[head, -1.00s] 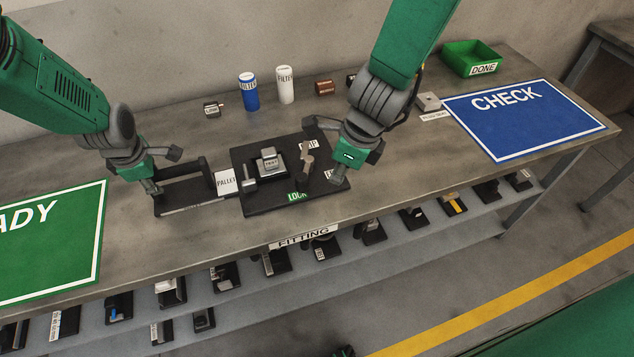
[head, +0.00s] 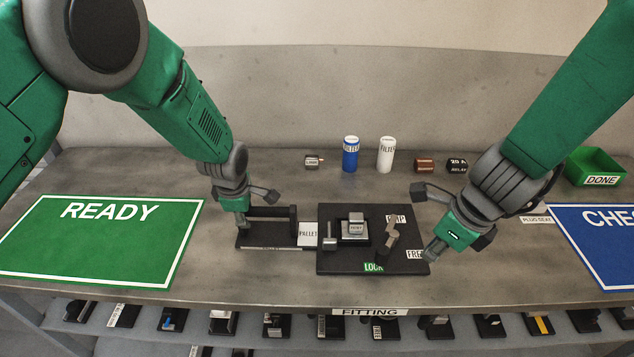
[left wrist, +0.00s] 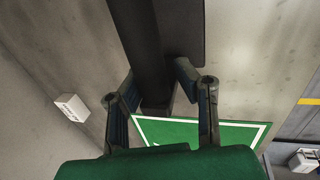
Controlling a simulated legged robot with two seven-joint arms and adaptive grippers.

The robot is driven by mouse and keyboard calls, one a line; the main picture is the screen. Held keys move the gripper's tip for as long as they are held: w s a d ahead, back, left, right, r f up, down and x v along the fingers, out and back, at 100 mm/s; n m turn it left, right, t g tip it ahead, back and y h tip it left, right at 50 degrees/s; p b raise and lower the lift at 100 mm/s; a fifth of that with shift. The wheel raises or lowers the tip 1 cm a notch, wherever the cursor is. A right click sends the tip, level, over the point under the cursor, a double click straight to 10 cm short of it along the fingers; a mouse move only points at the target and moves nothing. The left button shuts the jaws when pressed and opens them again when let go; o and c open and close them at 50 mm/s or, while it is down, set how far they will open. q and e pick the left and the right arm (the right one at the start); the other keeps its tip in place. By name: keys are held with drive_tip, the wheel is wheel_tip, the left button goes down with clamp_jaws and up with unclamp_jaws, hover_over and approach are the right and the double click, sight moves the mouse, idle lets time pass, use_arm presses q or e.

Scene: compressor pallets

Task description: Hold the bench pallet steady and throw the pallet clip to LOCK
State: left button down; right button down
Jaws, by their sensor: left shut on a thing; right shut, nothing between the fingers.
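The bench pallet is a black board (head: 340,262) with a grey block (head: 355,228) on it and a black frame (head: 270,242) at its left end, beside a PALLET tag. The grey pallet clip (head: 389,238) stands on the board's right part, among the CLIP, FREE (head: 415,254) and LOCK (head: 373,267) labels; I cannot tell its exact setting. My left gripper (head: 243,220) is shut on the frame's left end; in the left wrist view a dark bar (left wrist: 155,60) lies between its fingers. My right gripper (head: 432,252) is shut and empty, just right of the clip, by FREE.
Behind the pallet stand a blue filter (head: 351,155), a white filter (head: 386,155) and small parts. The READY mat (head: 95,235) lies left, the CHECK mat (head: 595,240) and the green DONE bin (head: 597,165) right. A shelf of parts runs below the bench.

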use_arm(q)
drive_tip(key=shift+w+a+r, duration=0.1)
drive_tip(key=shift+w, duration=0.05)
drive_tip(key=c, duration=1.1)
unclamp_jaws()
drive_tip(key=shift+c, duration=0.2)
drive_tip(key=v, duration=1.1)
drive_tip(key=shift+r, duration=0.4)
